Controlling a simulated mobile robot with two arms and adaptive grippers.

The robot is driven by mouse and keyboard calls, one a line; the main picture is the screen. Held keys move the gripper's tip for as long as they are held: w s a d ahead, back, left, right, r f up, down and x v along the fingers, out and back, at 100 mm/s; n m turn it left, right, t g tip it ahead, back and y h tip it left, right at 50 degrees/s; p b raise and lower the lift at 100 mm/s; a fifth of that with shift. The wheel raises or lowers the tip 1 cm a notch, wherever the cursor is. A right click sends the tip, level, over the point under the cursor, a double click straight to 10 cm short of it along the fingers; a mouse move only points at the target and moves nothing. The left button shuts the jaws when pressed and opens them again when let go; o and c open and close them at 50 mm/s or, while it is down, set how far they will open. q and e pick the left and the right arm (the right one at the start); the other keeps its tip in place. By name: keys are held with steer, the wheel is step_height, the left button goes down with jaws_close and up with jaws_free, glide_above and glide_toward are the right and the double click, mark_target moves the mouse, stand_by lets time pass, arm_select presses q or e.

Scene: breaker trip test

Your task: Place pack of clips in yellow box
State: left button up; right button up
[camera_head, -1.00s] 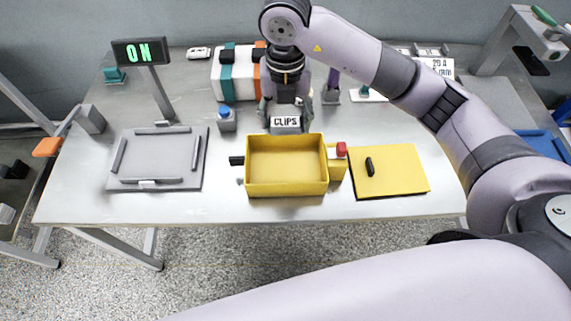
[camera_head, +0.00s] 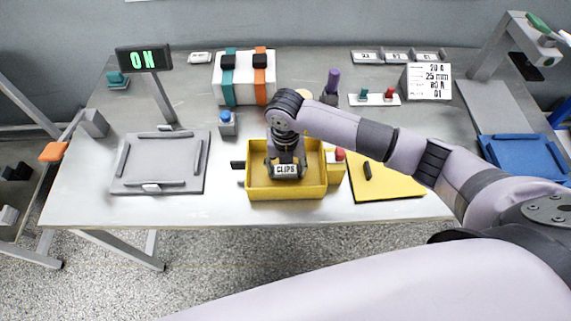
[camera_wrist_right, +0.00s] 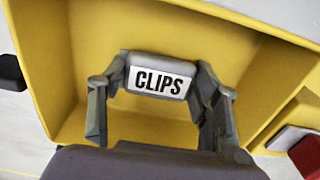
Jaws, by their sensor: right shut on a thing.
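The pack of clips (camera_head: 286,170) is a small grey block with a white label reading CLIPS. My right gripper (camera_head: 286,166) is shut on it, with one finger on each side. The yellow box (camera_head: 265,193) is an open tray near the table's front edge. The pack is over or inside the box, within its walls in the head view. In the right wrist view the pack (camera_wrist_right: 160,78) shows between the fingers, with the yellow floor and walls (camera_wrist_right: 40,60) around it. Whether it touches the floor I cannot tell. My left gripper is not in view.
A grey tray (camera_head: 190,180) lies left of the box. A yellow mat (camera_head: 395,183) with a black piece lies to the right. A blue-topped button block (camera_head: 227,123), a white block with straps (camera_head: 243,92) and a purple-handled tool (camera_head: 332,84) stand behind.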

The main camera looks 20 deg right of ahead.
mark_target(285, 168)
steer(key=shift+f, duration=0.1)
steer(key=shift+f, duration=0.15)
steer(key=o, duration=1.2)
steer(key=shift+c, duration=0.2)
steer(key=shift+r, duration=0.35)
step_height(285, 168, up, 12)
steer(key=b, duration=0.2)
steer(key=shift+b, duration=0.3)
steer(key=shift+w+f, duration=0.1)
steer(key=shift+f, duration=0.05)
